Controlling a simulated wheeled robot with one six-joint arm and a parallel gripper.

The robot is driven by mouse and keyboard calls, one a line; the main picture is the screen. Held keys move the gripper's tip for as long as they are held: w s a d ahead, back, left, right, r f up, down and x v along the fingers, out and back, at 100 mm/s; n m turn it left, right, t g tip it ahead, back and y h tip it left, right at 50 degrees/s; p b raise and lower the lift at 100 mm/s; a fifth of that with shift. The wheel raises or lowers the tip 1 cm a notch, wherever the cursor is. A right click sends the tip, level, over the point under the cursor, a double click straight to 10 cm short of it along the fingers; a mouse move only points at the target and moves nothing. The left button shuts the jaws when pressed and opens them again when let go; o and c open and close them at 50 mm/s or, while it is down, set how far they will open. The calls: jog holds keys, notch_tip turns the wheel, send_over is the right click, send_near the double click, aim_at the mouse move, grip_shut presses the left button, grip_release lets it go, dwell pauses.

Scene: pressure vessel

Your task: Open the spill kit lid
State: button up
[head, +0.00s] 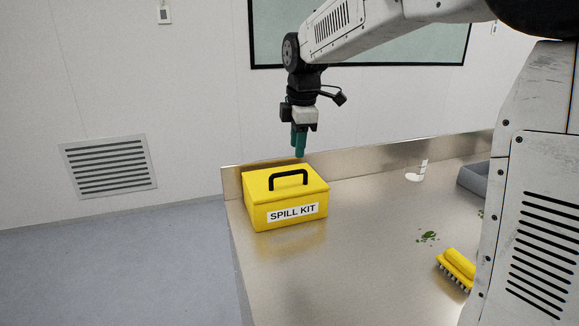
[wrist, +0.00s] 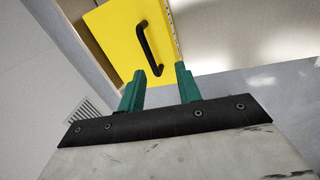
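The spill kit (head: 285,217) is a yellow box with a "SPILL KIT" label, standing at the left end of the metal bench. Its lid (head: 262,183) is shut and carries a black handle (head: 288,174) on top. The lid (wrist: 117,35) and handle (wrist: 147,48) also show in the wrist view, beyond the fingers. My gripper (head: 299,153) has green fingers and points down above the back of the box, apart from the handle. In the wrist view the two fingers (wrist: 160,75) stand apart with nothing between them, so my gripper is open.
The steel bench (head: 330,255) has a raised back edge along the wall. A yellow brush (head: 458,268), green debris (head: 428,237), a white item (head: 416,174) and a grey tray (head: 474,179) lie to the right. The bench just right of the box is clear.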

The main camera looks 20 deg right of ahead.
aim_at(290, 172)
jog(key=shift+n, duration=0.6)
jog(key=w+f, duration=0.1)
jog(key=f, duration=0.1)
jog(key=w+f, duration=0.1)
jog(key=f, duration=0.2)
jog(key=w+f, duration=0.2)
jog(key=f, duration=0.1)
jog(key=shift+w+a+f, duration=0.1)
jog(key=shift+a+f, duration=0.05)
jog(key=shift+f, duration=0.05)
grip_shut()
